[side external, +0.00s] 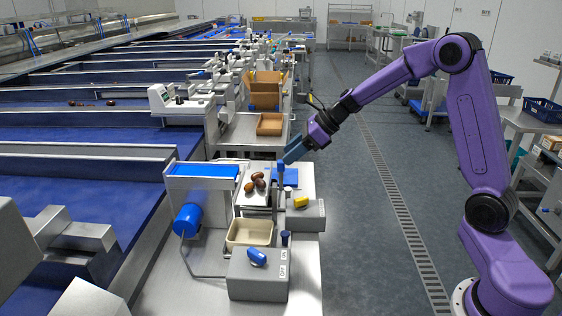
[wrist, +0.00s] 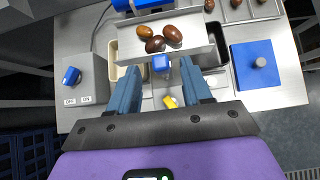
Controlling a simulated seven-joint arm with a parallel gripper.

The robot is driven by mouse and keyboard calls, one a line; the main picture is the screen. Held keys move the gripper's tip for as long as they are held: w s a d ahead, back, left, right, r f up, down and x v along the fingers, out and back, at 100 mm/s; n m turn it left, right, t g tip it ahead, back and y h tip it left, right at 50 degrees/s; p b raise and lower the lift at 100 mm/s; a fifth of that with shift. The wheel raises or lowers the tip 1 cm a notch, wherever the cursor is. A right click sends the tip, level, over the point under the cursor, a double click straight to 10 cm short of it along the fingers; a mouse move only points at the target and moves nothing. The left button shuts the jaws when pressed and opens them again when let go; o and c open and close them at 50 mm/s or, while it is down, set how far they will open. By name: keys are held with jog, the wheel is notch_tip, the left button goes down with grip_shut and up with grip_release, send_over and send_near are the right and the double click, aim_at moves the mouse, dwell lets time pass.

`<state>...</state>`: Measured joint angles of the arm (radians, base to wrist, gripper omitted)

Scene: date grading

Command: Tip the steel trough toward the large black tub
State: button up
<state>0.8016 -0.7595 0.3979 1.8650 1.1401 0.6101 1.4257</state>
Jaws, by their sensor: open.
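The steel trough (side external: 251,198) holds three brown dates (side external: 257,181). In the wrist view the trough (wrist: 196,33) lies across the top middle, with a blue-topped handle (wrist: 161,63) at its near edge. My gripper (wrist: 161,68) is open, its blue fingers on either side of that handle, with gaps visible. In the side view my gripper (side external: 284,160) comes down from the right at the trough's right side. The black tub (wrist: 217,42) shows partly at the trough's right end in the wrist view. In the side view I cannot make it out.
A cream tub (side external: 250,233) stands at the trough's other end. A grey box with a blue switch (side external: 257,257) and one with a yellow switch (side external: 302,203) stand near. The floor aisle is clear.

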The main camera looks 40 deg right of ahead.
jog(key=shift+x, duration=2.25)
grip_shut()
